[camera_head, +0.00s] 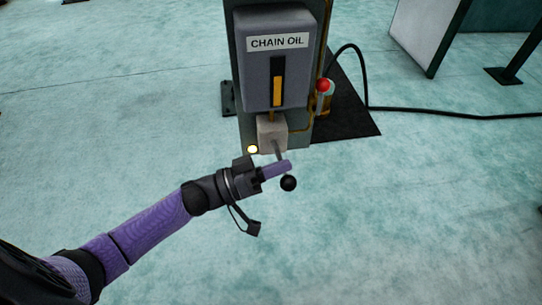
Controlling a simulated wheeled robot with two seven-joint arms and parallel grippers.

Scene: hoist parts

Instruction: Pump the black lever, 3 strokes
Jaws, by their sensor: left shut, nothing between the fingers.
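The lever is a thin grey rod (278,150) with a black ball knob (288,183) at its end. It comes out of a pale pump block (271,134) below the grey "CHAIN OIL" box (262,60) and points down and towards me. My left gripper (288,165) is shut with nothing between its purple fingers. Its fingertips lie over the lever just above the knob in the picture. I cannot tell whether they touch it. My right gripper is not in view.
A lit yellowish lamp (252,149) sits left of the pump block. A red-topped cylinder (323,97) stands right of the box, on a dark mat (350,125). A black hose (430,111) runs off to the right. The floor in front is clear.

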